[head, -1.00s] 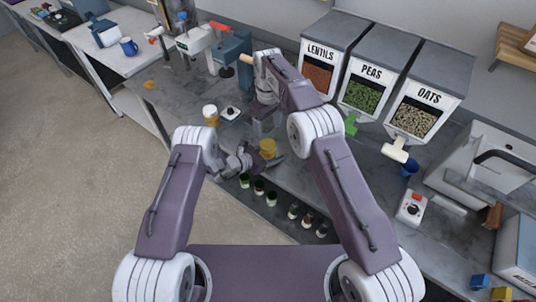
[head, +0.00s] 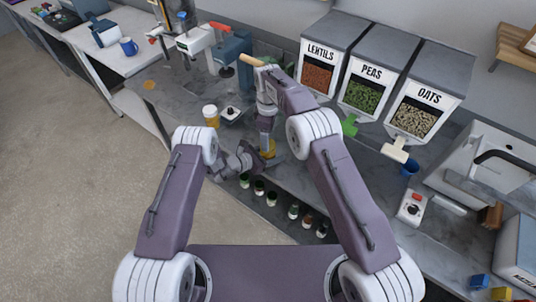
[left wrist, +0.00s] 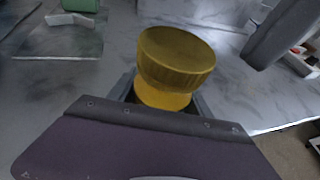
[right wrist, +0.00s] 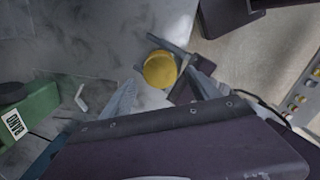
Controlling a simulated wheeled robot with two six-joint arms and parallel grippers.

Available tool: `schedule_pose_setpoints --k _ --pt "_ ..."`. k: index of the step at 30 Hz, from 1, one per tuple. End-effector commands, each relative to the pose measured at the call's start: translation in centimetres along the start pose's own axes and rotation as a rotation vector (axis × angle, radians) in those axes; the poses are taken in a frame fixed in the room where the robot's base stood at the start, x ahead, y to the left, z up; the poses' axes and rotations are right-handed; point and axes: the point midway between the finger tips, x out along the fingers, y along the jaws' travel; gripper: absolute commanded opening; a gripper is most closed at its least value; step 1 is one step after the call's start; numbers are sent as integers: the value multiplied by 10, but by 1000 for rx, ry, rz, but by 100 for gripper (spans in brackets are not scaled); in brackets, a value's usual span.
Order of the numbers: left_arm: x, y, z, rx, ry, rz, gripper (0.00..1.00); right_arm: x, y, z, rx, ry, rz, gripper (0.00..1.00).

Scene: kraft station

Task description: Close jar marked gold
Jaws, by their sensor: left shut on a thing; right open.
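The jar with the gold lid (head: 267,149) stands on the counter between my two grippers. In the left wrist view its ribbed gold lid (left wrist: 176,58) sits on top of a yellow jar body (left wrist: 162,96). My left gripper (head: 262,158) is shut on the jar body, low and from the side. My right gripper (right wrist: 160,85) is open above the jar, pointing down. In the right wrist view the round lid top (right wrist: 160,69) shows between and beyond its fingertips, apart from them as far as I can tell. Whether the lid is seated tightly cannot be seen.
Several small dark jars line the counter's front edge. Dispensers for lentils (head: 319,65), peas and oats stand behind. A blue cup (head: 410,168) is at the right.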

Motion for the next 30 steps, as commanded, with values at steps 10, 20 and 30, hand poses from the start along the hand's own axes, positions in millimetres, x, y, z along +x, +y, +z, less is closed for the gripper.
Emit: schedule_pose_setpoints --k 10,20,30 --pt "0 0 1 1 -2 0 0 33 0 0 1 0 0 70" --pt "0 0 1 1 -2 0 0 33 0 0 1 0 0 48" --pt "0 0 1 1 -2 0 0 33 0 0 151 0 1 4"
